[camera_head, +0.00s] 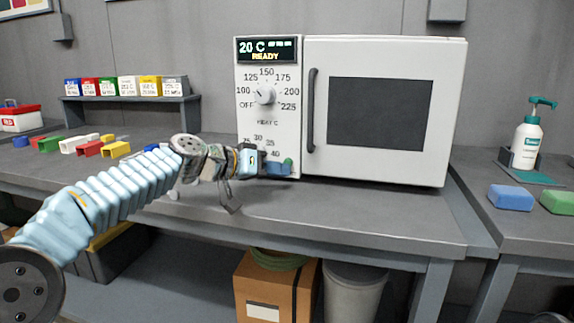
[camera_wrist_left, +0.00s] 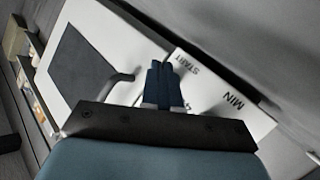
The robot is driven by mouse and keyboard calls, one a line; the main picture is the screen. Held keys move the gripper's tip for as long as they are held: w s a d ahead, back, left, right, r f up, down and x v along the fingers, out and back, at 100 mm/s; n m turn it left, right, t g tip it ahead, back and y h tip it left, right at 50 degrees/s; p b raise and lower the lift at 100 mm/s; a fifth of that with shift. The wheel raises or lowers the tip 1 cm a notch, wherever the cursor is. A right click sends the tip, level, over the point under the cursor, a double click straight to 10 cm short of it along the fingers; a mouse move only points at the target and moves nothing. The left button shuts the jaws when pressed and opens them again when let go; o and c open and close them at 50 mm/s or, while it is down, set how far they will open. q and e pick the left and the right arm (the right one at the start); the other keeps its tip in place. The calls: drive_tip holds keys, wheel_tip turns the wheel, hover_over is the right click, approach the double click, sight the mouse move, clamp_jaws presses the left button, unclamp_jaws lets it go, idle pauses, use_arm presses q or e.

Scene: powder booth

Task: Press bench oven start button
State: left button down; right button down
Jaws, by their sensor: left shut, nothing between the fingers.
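The white bench oven (camera_head: 455,110) stands on the bench with its door shut. Its display (camera_head: 267,50) reads 20 C and READY. A small green start button (camera_head: 288,161) shows low on the control panel, partly hidden by my fingers. My left gripper (camera_head: 283,169) is shut and empty, its blue fingertips at the lower right of the panel by the button. In the left wrist view the shut fingers (camera_wrist_left: 163,82) are over the panel beside the START lettering (camera_wrist_left: 187,61); the button is hidden there. I cannot tell whether the fingertips touch it.
The temperature knob (camera_head: 264,96) is above my gripper; the lower dial is mostly covered. The door handle (camera_head: 312,110) stands out just right of the panel. Coloured blocks (camera_head: 88,149) and a shelf of boxes (camera_head: 130,98) are at left. The bench front (camera_head: 340,215) is clear.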

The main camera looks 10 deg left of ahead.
use_arm(q)
drive_tip(key=shift+w, duration=0.15)
drive_tip(key=shift+w, duration=0.3)
drive_tip(key=shift+w+p, duration=0.45)
idle(0.8)
drive_tip(key=shift+s, duration=0.1)
drive_tip(key=shift+s+f+b, duration=0.15)
drive_tip(key=shift+s+b, duration=0.35)
drive_tip(key=shift+b, duration=0.4)
drive_tip(key=shift+s, duration=0.3)
